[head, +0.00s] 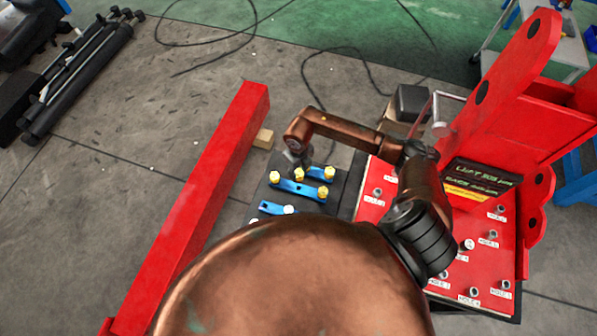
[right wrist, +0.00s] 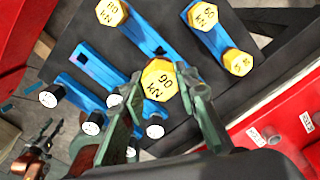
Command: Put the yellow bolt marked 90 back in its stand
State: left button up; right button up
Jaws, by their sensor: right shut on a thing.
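The yellow bolt marked 90 (right wrist: 160,80) is between the two fingers of my right gripper (right wrist: 164,100), its marked head facing the wrist camera. The gripper is shut on it. In the head view my right gripper (head: 298,162) points down over the stands, with the yellow bolt (head: 299,174) at its tip. Behind the bolt in the wrist view lies a blue stand (right wrist: 146,42) with a yellow bolt marked 80 (right wrist: 110,12) at its far end. The bolt hides the stand's near end; I cannot tell the gap between them.
Another blue stand (right wrist: 220,38) holds a yellow bolt marked 60 (right wrist: 202,13) and a further yellow bolt (right wrist: 238,62). A third blue stand (right wrist: 97,70) shows a bare square hole. White bolts stand nearby. A red beam (head: 215,180) and a red plate (head: 372,208) flank the dark mat.

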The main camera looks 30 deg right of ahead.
dwell(0.3)
jog(key=shift+f+b, duration=0.25)
jog(key=shift+b, duration=0.15)
jog(key=shift+f+b, duration=1.95)
jog(key=shift+f, duration=0.7)
jog(key=shift+f, duration=0.1)
jog(key=shift+f+b, duration=1.25)
jog(key=shift+f, duration=0.3)
jog(key=o, duration=1.3)
